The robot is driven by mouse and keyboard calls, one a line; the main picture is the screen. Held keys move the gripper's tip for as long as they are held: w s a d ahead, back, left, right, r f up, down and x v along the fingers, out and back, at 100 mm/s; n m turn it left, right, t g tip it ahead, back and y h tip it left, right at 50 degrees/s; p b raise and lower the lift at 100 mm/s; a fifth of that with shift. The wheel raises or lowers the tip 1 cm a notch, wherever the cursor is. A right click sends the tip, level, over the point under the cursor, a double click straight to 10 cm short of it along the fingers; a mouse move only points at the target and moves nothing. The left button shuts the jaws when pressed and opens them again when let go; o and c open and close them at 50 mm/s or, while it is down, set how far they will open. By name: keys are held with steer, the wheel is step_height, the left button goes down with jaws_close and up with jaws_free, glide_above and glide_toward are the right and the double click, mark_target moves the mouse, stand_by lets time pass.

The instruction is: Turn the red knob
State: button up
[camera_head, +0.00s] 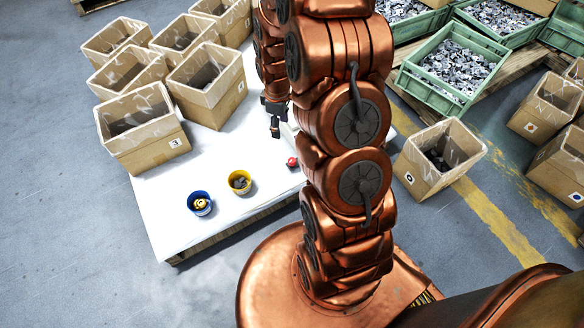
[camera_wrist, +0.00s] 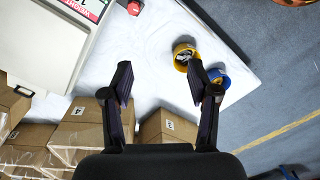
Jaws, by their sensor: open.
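The red knob (camera_head: 292,161) is small and sits on the right part of the white table (camera_head: 160,213), partly beside my arm in the head view. It also shows in the wrist view (camera_wrist: 135,7), cut by the top edge, by the corner of a pale box-like device (camera_wrist: 50,40) with a red-lettered label. My gripper (camera_head: 275,130) is above the table, farther back than the knob in the head view. In the wrist view my gripper (camera_wrist: 160,80) has its two fingers wide apart with nothing between them. It is apart from the knob.
A blue bucket (camera_head: 200,210) and a yellow bucket (camera_head: 240,191) stand near the table's front edge, with parts inside. Several cardboard boxes (camera_head: 160,145) crowd the table's back and left. Green crates (camera_head: 430,91) of metal parts stand at the right. The table's middle is clear.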

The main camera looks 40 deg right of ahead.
steer(key=n+b, duration=0.2)
steer(key=b, duration=0.5)
glide_above(292, 160)
step_height(292, 160, down, 20)
steer(key=shift+a+r, duration=0.1)
steer(key=shift+f+b, duration=1.25)
steer(key=shift+f, duration=2.6)
jaws_close()
